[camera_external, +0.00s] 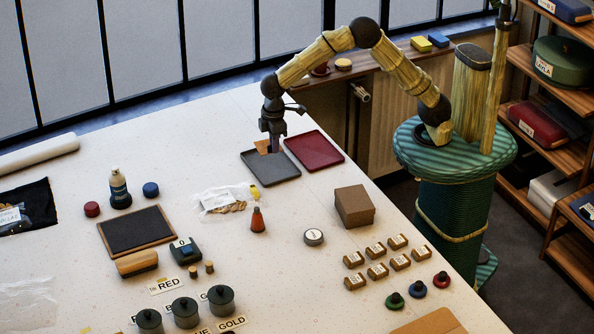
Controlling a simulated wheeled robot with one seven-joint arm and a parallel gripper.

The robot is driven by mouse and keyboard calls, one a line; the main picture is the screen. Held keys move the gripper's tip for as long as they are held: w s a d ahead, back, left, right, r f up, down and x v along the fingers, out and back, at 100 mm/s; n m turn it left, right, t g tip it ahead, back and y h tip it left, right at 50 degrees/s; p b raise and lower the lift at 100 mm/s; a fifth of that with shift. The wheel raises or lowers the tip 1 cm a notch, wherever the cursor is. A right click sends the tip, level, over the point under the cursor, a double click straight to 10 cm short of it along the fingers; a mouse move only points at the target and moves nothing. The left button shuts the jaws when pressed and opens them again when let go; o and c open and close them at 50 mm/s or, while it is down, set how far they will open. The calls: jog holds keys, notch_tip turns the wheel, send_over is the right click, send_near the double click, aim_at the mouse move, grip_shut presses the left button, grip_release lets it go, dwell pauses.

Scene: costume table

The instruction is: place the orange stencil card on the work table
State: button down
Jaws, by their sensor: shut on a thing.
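The orange stencil card (262,147) is a small flat piece held at my gripper (272,149). My gripper is shut on it and points down over the back edge of the grey tray (272,173). I cannot tell whether the card touches the tray or hangs just above it. Part of the card is hidden behind the fingers. The work table (315,207) is pale and speckled, with wide bare patches in front of the trays.
A dark red tray (314,150) lies right of the grey one. Several small labelled boxes (376,271) are at the front right. Table is free left of the grey tray.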

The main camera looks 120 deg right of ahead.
jog(key=s+d+m+p, duration=0.1)
jog(key=s+d, duration=0.5)
jog(key=d, duration=0.6)
jog(key=s+d+m+p, duration=0.2)
jog(key=s+d, duration=0.5)
jog(key=d, duration=0.6)
jog(key=shift+d+r+p, duration=0.2)
jog(key=shift+r+p, duration=0.25)
jog(key=shift+p, duration=0.2)
jog(key=shift+f+p, duration=0.65)
jog(key=shift+f, duration=2.45)
jog(key=shift+f+p, duration=0.45)
jog(key=shift+f, duration=1.45)
